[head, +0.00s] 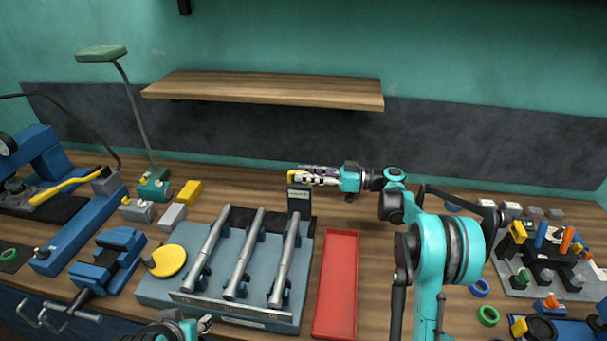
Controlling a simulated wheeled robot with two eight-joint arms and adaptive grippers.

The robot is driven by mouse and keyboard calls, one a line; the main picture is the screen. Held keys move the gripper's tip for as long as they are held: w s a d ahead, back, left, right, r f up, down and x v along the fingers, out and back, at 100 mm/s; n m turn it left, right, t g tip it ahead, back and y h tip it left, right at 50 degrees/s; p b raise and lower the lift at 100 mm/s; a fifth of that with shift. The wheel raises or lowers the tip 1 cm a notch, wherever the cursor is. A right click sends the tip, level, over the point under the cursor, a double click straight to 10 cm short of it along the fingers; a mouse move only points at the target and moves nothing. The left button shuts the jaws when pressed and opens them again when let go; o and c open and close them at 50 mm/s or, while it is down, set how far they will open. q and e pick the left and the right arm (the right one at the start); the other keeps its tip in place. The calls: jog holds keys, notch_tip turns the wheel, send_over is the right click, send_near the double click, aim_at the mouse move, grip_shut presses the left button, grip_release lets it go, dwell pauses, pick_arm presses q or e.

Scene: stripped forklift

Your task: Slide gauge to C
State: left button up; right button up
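A blue-grey fixture (155,291) carries three slanted grey bars: left (206,248), middle (243,254) and right (285,258). A small dark upright block with a pale label (299,199), which may be the gauge, stands at the fixture's back right, behind the top of the right bar. Its label and the marks on the front strip (230,308) are too small to read. My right gripper (291,176) points left, just above or behind this block; contact and finger opening are unclear. My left gripper (207,325) is partly visible at the bottom edge; its opening is unclear.
A yellow disc (166,261) lies at the fixture's left. A red tray (336,283) is on its right. A blue vise (108,261) and a green lamp (155,187) stand left. A tool board (548,256) is far right. A wooden shelf (265,88) hangs above.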

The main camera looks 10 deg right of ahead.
jog(key=v, duration=1.1)
jog(key=s+a+m+h, duration=0.7)
jog(key=s+a, duration=0.3)
jog(key=s, duration=0.1)
jog(key=s+d+f+m+h, duration=0.1)
jog(key=s+f+h, duration=0.2)
jog(key=s, duration=0.4)
jog(key=s+d+f+m+t+h, duration=0.1)
jog(key=s+d+f+m+h, duration=0.1)
jog(key=s, duration=0.5)
jog(key=s+d+f+m+h, duration=0.2)
jog(key=s+f+h, duration=0.1)
jog(key=s+h, duration=0.2)
jog(key=shift+s+f+t, duration=0.3)
jog(key=shift+s, duration=0.95)
